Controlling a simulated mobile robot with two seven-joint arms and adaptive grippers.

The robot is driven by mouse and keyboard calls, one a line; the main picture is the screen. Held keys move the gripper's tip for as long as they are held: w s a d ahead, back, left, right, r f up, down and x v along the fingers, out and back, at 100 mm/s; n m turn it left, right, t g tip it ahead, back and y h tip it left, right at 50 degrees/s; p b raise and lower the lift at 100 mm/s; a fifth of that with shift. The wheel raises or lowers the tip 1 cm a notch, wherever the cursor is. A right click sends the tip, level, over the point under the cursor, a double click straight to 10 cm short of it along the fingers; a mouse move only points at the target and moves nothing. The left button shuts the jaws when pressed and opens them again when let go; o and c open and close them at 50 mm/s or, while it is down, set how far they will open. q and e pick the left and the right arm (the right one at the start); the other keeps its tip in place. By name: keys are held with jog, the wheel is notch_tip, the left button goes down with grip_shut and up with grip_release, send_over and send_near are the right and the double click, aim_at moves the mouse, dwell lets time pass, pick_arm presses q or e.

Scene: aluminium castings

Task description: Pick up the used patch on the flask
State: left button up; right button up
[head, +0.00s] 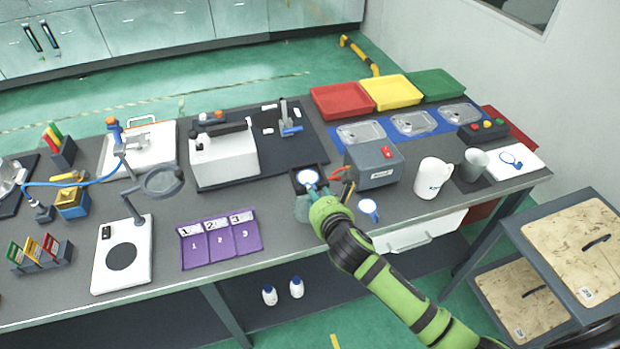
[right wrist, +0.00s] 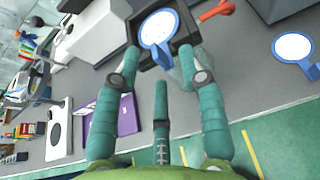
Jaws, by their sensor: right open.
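A round white patch with a blue rim and blue tab (right wrist: 158,28) shows in the right wrist view, in front of my right gripper (right wrist: 160,58). In the head view the patch (head: 308,177) is over a small dark tray, close beyond the right gripper (head: 307,196). The teal fingers are spread, with the blue tab between their tips; I cannot tell whether they touch it. A pale translucent body (right wrist: 183,72), possibly the flask, shows partly behind the right-hand finger. A second white and blue patch (head: 368,208) lies on the table to the right. My left gripper is not in view.
A grey box with a red switch (head: 374,165) stands just right of the dark tray (head: 297,172). A white jug (head: 433,178) and a grey cup (head: 473,165) stand farther right. A purple numbered tray (head: 220,239) lies to the left. The table's front edge is close.

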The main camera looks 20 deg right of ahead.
jog(key=shift+w+f, duration=0.2)
jog(key=shift+w, duration=0.2)
grip_shut()
jog(key=shift+s, duration=0.1)
